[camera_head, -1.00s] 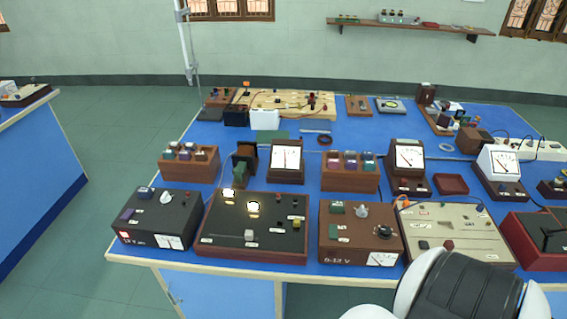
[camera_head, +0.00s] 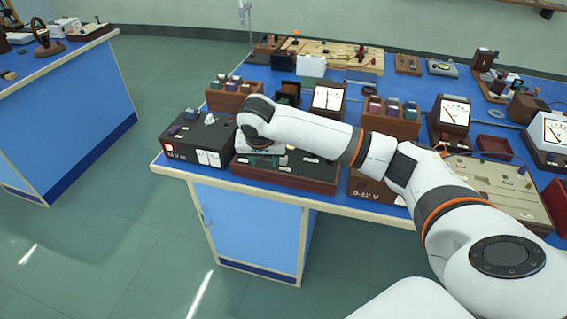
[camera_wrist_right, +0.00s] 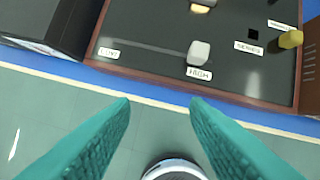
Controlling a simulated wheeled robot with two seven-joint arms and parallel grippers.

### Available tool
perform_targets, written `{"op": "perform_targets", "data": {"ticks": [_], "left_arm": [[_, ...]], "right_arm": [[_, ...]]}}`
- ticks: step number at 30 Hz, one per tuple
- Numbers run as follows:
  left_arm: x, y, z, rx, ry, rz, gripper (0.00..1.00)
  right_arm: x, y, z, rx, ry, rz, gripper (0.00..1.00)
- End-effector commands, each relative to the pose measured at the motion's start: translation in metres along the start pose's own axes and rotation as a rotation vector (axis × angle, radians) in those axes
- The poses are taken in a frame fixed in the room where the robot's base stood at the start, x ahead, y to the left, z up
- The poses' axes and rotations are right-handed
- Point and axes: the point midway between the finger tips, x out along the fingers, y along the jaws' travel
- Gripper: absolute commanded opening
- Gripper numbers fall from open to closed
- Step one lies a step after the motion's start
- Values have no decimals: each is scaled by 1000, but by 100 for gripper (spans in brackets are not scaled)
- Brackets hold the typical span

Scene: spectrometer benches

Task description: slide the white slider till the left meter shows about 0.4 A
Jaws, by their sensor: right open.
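The white slider (camera_wrist_right: 199,52) shows in the right wrist view on a dark wood-edged panel (camera_wrist_right: 150,22). It stands at the "HIGH" end of a groove, with "LOW" at the left. My right gripper (camera_wrist_right: 160,102) is open and empty, its teal fingers apart on the near side of the slider and not touching it. In the head view the right gripper (camera_head: 264,161) is over the panel box (camera_head: 300,180), and my arm hides much of the box. The left meter (camera_head: 327,98) stands behind, its needle near mid-scale; the exact reading is too small to tell.
A black supply box (camera_head: 190,140) sits left of the panel box, close beside it. A brown box (camera_head: 370,187) is at its right, partly behind my arm. A yellow knob (camera_wrist_right: 290,39) stands right of the slider. Open floor lies before the bench edge.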

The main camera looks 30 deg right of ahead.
Motion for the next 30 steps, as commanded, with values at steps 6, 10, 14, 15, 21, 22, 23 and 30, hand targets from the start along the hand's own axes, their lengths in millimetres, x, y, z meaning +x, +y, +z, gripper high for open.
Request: {"op": "perform_targets", "data": {"ticks": [6, 10, 14, 15, 21, 22, 23, 30], "left_arm": [[3, -2, 11, -1, -18, -2, 42], [3, -2, 10, -1, -17, -2, 42], [2, -2, 9, -1, -14, -3, 42], [2, -2, 8, -1, -13, -3, 42], [0, -3, 4, -1, -7, -3, 42], [0, -3, 4, -1, -6, -4, 42], [0, -3, 4, -1, -6, -4, 42], [-1, -3, 3, -1, -5, -4, 42]], "right_arm": [[-40, -31, 43, 191, -35, -83, 42], [-42, -37, 47, 223, -37, -95, 42], [-27, -38, 48, 224, -35, -97, 42], [-21, -39, 48, 224, -36, -96, 42], [20, -43, 48, 223, -35, -96, 42], [26, -43, 48, 223, -35, -96, 42], [32, -43, 49, 223, -35, -96, 42], [66, -46, 50, 221, -37, -93, 42]]}}
